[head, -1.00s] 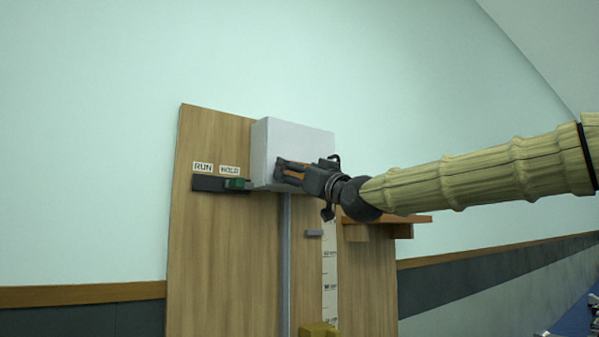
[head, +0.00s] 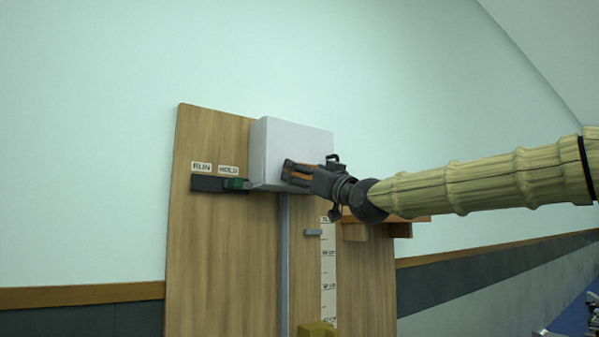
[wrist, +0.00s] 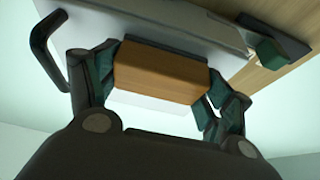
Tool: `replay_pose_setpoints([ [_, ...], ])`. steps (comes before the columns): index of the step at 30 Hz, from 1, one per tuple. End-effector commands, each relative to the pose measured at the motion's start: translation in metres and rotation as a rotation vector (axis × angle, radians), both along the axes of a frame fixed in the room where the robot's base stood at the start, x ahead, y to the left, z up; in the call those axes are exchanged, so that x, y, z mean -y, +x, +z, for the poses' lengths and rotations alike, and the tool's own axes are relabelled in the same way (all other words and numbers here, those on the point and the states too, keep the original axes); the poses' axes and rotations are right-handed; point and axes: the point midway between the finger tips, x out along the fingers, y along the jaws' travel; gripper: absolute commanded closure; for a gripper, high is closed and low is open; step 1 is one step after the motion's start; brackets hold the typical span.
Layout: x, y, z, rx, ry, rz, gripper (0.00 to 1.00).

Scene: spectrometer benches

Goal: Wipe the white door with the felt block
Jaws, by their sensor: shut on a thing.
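The white door is the pale front of a white box (head: 300,143) on an upright wooden board; its surface also shows at the top of the wrist view (wrist: 150,22). My gripper (head: 297,174) is at the lower front of the box, shut on the felt block (wrist: 160,74). The block has a wooden body and a dark felt strip on the side facing the door. The felt appears to be against the door, though the contact line is partly hidden. A black handle (wrist: 46,48) stands out at the left in the wrist view.
A green slider (head: 236,184) sits on a dark rail under the RUN and HOLD labels, left of the box. A grey vertical strip (head: 285,260), a scale (head: 328,270) and a yellow block (head: 318,329) are below. A wooden shelf (head: 408,220) is to the right.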

Motion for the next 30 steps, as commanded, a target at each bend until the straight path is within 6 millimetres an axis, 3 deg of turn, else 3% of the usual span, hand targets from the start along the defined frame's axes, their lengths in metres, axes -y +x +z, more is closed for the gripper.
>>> replay_pose_setpoints([
  [30, 0.044, 0.034, 0.002, 0.003, 0.002, -0.004, 0.39],
])
